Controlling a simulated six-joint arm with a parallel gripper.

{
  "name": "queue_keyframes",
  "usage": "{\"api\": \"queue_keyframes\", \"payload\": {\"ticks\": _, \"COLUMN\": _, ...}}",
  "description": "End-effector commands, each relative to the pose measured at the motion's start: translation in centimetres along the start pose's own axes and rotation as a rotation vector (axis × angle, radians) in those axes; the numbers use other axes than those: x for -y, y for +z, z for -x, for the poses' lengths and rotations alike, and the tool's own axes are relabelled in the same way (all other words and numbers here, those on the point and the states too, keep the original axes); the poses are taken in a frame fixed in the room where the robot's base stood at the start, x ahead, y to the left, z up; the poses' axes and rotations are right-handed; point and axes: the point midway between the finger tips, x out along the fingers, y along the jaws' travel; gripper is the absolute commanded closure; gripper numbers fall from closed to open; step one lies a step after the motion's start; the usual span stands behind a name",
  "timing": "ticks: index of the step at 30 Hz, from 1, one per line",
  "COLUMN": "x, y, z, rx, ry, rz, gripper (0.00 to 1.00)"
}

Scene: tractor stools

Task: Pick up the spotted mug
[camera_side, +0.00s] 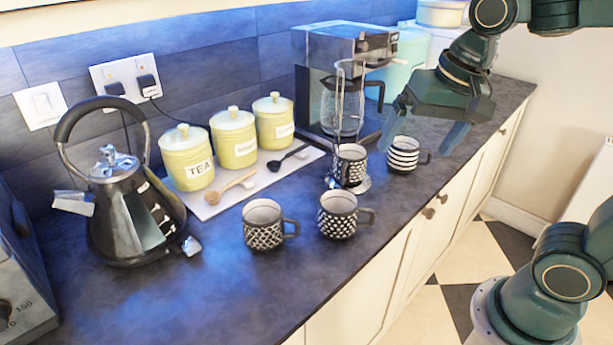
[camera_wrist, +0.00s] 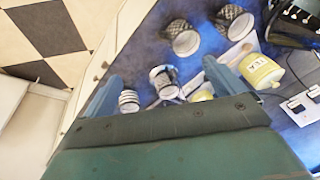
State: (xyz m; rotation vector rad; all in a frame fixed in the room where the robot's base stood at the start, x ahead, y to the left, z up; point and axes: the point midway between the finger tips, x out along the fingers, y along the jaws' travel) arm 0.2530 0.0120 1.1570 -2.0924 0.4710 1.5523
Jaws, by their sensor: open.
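Several black-and-white mugs stand on the dark worktop. The front right mug (camera_side: 338,222) has pale spot-like marks and seems to be the spotted one; it also shows in the wrist view (camera_wrist: 179,30). The front left mug (camera_side: 263,236) has a diamond-like pattern. A third patterned mug (camera_side: 349,168) stands further back, by a metal stand. A striped mug (camera_side: 402,156) stands right of it. The small pictures leave the exact patterns unsure. My gripper (camera_side: 423,136) is open and empty, above the worktop near the striped mug; its fingers also show in the wrist view (camera_wrist: 160,82).
A black kettle (camera_side: 130,215) stands at the left. Yellow canisters (camera_side: 233,140) and spoons rest on a pale board (camera_side: 212,207). A coffee machine (camera_side: 340,75) with a glass-and-metal piece before it stands at the back. The worktop is clear in front of the two front mugs.

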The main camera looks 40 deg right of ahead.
Motion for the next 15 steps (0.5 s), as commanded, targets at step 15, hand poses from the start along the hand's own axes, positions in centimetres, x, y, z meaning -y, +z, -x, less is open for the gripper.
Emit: {"api": "queue_keyframes", "payload": {"ticks": 15, "x": 6.3, "y": -5.3, "z": -5.6, "rx": 0.126, "ry": 0.184, "rz": -0.673, "gripper": 0.05}}
